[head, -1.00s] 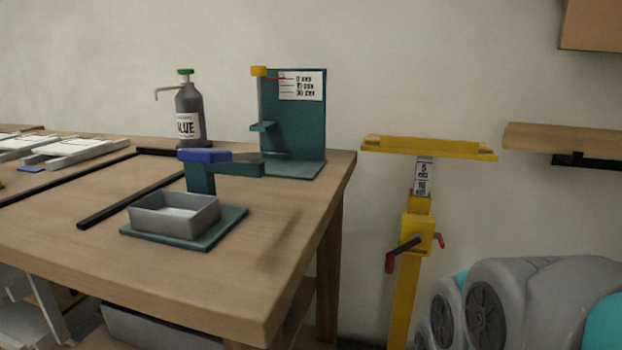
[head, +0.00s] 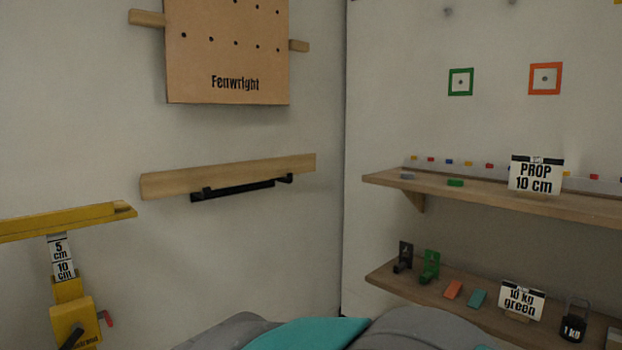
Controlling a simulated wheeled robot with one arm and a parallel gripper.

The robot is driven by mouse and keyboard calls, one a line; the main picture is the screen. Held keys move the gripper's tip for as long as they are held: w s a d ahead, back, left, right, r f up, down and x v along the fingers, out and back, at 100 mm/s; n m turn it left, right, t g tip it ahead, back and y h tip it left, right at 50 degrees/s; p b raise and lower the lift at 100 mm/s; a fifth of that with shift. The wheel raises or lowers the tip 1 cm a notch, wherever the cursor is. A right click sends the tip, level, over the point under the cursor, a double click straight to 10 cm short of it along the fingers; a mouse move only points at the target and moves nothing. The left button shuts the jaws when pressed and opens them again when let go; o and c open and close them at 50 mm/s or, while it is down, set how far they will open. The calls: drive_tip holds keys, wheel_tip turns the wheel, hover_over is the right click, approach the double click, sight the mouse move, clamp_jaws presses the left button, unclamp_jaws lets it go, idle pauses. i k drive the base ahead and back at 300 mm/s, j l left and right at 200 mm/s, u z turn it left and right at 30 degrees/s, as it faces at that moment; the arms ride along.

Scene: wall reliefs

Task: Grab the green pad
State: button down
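A small flat green pad (head: 455,183) lies on the upper shelf (head: 415,185) on the right-hand wall, near its front edge. A small grey-blue piece (head: 407,176) lies to its left. On the lower shelf (head: 410,288) lies a teal block (head: 477,298) beside an orange block (head: 453,290). My gripper is not in view; nothing touches the green pad. Grey and teal parts of my own arm show along the bottom edge.
The lower shelf holds a black bracket (head: 402,257), a green bracket (head: 429,267), a "10 kg green" sign (head: 521,301) and a 1 kg weight (head: 574,322). A yellow stand (head: 70,222) is at left.

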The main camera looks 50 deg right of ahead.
sight(455, 181)
drive_tip(key=z, duration=2.15)
